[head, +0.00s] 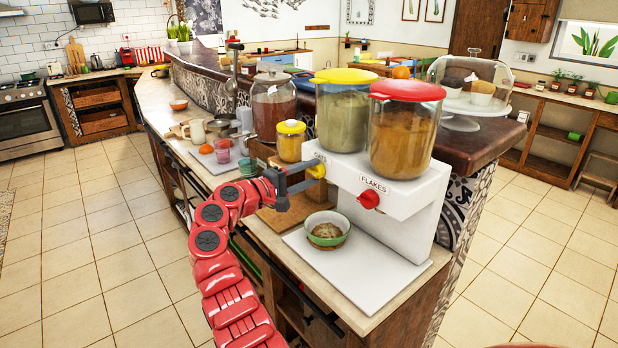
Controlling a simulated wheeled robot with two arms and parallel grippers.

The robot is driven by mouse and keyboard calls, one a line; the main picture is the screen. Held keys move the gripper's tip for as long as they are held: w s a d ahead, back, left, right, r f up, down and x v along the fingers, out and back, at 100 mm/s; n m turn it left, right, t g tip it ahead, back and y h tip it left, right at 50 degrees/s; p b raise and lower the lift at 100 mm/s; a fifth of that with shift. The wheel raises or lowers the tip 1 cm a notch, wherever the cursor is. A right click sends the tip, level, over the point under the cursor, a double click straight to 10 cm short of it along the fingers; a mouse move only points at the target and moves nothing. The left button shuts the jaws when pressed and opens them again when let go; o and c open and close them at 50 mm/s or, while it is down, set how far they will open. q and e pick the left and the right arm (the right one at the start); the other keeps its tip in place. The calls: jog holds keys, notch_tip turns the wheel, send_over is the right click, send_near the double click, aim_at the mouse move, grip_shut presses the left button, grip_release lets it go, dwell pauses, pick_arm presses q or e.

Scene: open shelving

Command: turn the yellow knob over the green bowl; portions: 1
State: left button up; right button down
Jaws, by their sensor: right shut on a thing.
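The yellow knob (317,171) is on the front of the white dispenser (392,192), below the yellow-lidded container (343,112). My right gripper (300,186) is shut on this knob. The green bowl (328,243) stands upright on a pale board (365,274) below the dispenser's front. Some brownish food lies in the bowl. My left gripper is not in view.
A red knob (369,199) sits right of the yellow one, under the red-lidded container (403,135) labelled FLAKES. A small yellow-lidded jar (291,142) and a tall jar (273,108) stand left of the dispenser. Cups and a plate lie farther along the counter.

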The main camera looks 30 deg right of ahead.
dwell(0.3)
jog(key=shift+c, duration=1.5)
grip_release()
jog(key=s+a+b, duration=0.1)
jog(key=a+b, duration=0.1)
jog(key=a, duration=1.5)
jog(key=shift+s+a, duration=0.2)
